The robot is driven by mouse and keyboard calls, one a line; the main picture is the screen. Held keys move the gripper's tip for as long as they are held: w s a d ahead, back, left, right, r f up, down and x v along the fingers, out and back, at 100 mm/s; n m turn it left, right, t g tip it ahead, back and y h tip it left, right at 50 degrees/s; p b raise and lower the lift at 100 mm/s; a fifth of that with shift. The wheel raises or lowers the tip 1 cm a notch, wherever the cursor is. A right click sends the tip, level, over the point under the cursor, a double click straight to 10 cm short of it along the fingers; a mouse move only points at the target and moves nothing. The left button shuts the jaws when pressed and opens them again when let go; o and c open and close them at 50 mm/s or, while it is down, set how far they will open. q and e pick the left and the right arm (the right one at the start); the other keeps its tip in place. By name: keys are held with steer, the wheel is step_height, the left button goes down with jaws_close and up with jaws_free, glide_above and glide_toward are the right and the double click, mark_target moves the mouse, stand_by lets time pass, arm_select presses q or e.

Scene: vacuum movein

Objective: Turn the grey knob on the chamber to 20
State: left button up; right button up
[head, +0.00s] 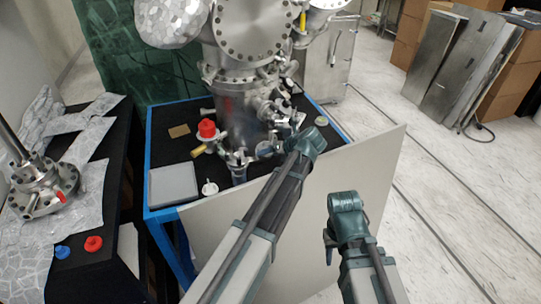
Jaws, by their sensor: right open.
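The silvery metal chamber (228,85) stands on the black tabletop. A round grey part (265,149) low on its front side may be the grey knob; its scale cannot be read. My left arm reaches up from the bottom to just right of the chamber's lower fittings, and its gripper is hidden. My right arm is short in view over the pale panel. Its gripper (329,248) is mostly hidden behind the arm's teal end, with only a thin dark part showing; it is open and apart from the chamber.
The blue-edged table (149,175) carries a red knob (207,128), a grey tray (173,184) and a small white part (210,188). A pale panel (375,160) rises at its front right. A black bench (90,265) stands left.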

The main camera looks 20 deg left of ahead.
arm_select(q)
steer(key=shift+c, duration=0.4)
jaws_close()
steer(key=shift+w+d+f+m+g+y+b, duration=0.15)
steer(key=shift+f+m+g+y+b, duration=0.15)
steer(key=shift+m+y+b, duration=0.5)
steer(key=shift+r+m+b, duration=0.1)
steer(key=shift+m+b, duration=0.3)
steer(key=shift+m, duration=0.7)
steer(key=shift+r+m+y, duration=0.1)
steer(key=shift+m+y, duration=0.2)
steer(key=shift+m, duration=0.1)
steer(key=shift+o, duration=0.4)
jaws_free()
